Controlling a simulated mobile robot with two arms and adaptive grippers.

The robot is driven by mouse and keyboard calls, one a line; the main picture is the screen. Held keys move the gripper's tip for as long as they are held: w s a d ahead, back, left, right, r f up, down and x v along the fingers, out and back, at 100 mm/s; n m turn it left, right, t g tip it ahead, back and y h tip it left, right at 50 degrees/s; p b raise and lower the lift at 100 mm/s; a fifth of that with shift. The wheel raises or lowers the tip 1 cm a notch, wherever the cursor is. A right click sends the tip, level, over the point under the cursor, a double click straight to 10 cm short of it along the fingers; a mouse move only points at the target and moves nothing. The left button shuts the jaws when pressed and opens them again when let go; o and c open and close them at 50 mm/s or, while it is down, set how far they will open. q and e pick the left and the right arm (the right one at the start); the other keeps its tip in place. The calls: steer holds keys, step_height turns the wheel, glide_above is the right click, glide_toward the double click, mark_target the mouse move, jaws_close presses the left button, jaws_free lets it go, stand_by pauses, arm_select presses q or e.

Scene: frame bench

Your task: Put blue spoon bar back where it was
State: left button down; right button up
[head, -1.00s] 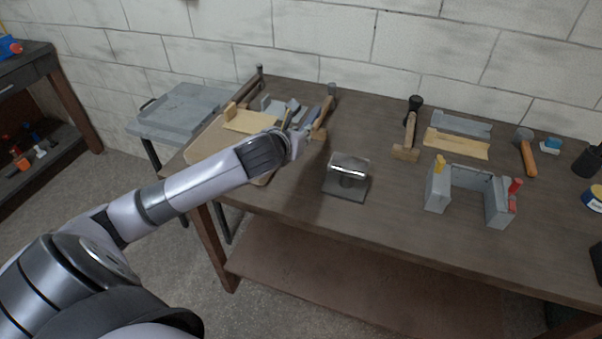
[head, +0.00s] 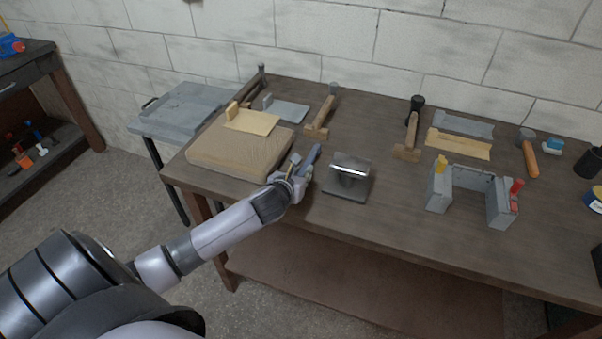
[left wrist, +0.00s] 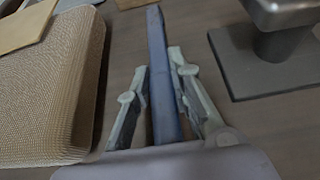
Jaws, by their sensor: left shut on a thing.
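My left gripper (head: 299,172) is over the workbench, between the tan pad and the small metal anvil. It is shut on a long, narrow blue bar (head: 312,156). In the left wrist view the blue bar (left wrist: 160,72) runs lengthwise between the two fingers (left wrist: 158,98) and sticks out past their tips. Its near end is hidden by the gripper body. I cannot tell whether the bar touches the bench. My right gripper is not in view.
The tan pad (head: 230,158) bears a pale wooden plate (head: 250,121). The metal anvil (head: 348,177) stands close on the right, also in the left wrist view (left wrist: 262,62). Wooden stands, grey plates and a grey U-shaped block (head: 439,194) stand further off. Bench (head: 385,220) is clear between anvil and block.

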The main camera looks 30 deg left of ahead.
arm_select(q)
steer(key=shift+f, duration=0.15)
steer(key=c, duration=1.5)
jaws_free()
steer(key=shift+s+f, duration=0.15)
steer(key=shift+f, duration=0.1)
steer(key=shift+o, duration=0.2)
steer(key=shift+s+d+r, duration=0.1)
steer(key=shift+s+r, duration=0.05)
steer(key=shift+r, duration=0.2)
steer(key=v, duration=1.1)
steer(key=shift+s+r+b, duration=0.2)
steer(key=shift+r+b, duration=0.1)
steer(key=shift+b, duration=0.1)
